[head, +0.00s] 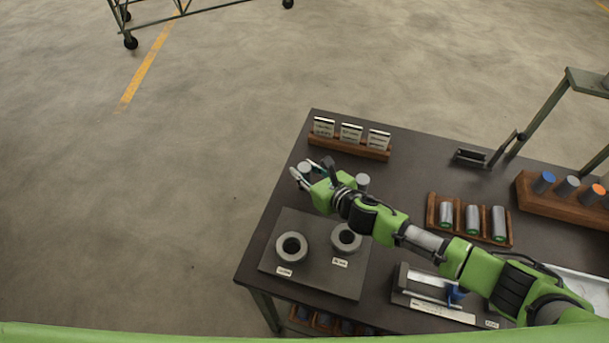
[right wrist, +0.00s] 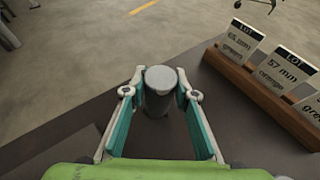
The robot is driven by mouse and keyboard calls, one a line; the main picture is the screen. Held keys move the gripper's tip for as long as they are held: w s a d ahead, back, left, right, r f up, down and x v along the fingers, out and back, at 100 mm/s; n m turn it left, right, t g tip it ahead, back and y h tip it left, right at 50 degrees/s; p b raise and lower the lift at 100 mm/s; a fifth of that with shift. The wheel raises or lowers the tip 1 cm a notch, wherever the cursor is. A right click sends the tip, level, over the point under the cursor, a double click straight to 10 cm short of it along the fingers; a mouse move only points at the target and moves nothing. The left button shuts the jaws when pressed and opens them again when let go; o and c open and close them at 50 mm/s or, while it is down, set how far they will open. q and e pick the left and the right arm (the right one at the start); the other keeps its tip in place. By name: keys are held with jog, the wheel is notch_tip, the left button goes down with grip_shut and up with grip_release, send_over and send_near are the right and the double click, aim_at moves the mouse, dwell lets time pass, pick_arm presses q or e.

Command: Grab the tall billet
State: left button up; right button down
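A grey upright cylindrical billet (head: 304,167) stands near the table's far left edge. In the right wrist view the billet (right wrist: 160,80) shows a light round top and a darker side. My right gripper (head: 308,172) is open around it, with one finger on each side; small gaps seem to show in the right wrist view (right wrist: 160,92). A second grey billet (head: 362,181) stands just right of my right wrist, partly hidden by the arm. I cannot tell from these views which billet is taller. My left gripper is not in view.
A wooden holder with lot cards (head: 350,147) stands behind the gripper. A plate with two ring gauges (head: 312,280) lies in front. A V-block fixture (head: 430,285), a rack of green-ended cylinders (head: 511,235) and a wooden block with coloured-top cylinders (head: 531,193) are to the right.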

jog(key=shift+w+a+r, duration=0.1)
jog(key=shift+r, duration=0.15)
